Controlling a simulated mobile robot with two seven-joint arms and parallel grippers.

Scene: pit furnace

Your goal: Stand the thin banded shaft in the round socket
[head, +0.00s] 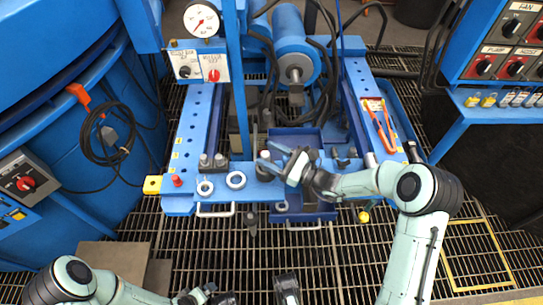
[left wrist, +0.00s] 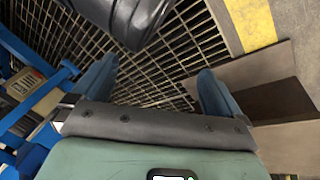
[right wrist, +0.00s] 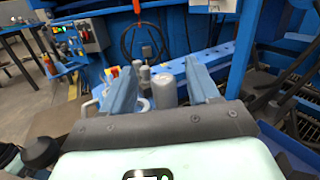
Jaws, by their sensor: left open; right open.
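My right gripper (head: 272,158) is open over the front beam of the blue frame. A short grey cylinder (right wrist: 163,90) stands between its fingers in the right wrist view, nearer the right finger; I cannot tell whether they touch. A thin grey upright rod (head: 254,143) just behind it may be the banded shaft; bands are too small to make out. Two pale round rings lie on the beam, one at left (head: 205,188) and one nearer the gripper (head: 236,180); which is the socket is unclear. My left gripper (left wrist: 150,95) is open and empty above the floor grating.
Two grey cylinders (head: 212,160) stand on a dark block at the beam's left. A blue tray (head: 305,215) lies beneath the beam. Orange-handled pliers (head: 381,122) lie on the right rail. A blue motor (head: 293,45) with hoses stands behind. The grating (head: 190,250) in front is mostly clear.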

